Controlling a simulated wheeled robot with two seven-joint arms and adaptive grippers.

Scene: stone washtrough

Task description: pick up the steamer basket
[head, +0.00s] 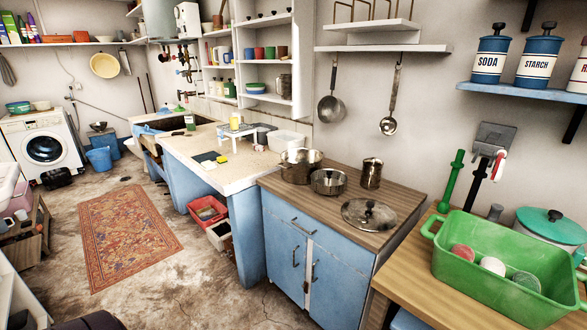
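Steel cookware stands on the wooden top of the blue cabinet (395,197) in the head view. A shallow round steel vessel (328,182) with a shiny rim sits in front of a larger steel pot (296,166); its shape fits a steamer basket, but I cannot make out holes in it. A steel lid (368,214) with a dark knob lies flat to the right, near the front edge. A tall steel canister (371,173) stands behind the lid. Neither of my grippers shows in the head view.
A green tub (478,275) with coloured balls stands on the wood table at right. A pan (332,108) and a ladle (388,125) hang on the wall above the cookware. The floor around the patterned rug (128,235) is mostly open.

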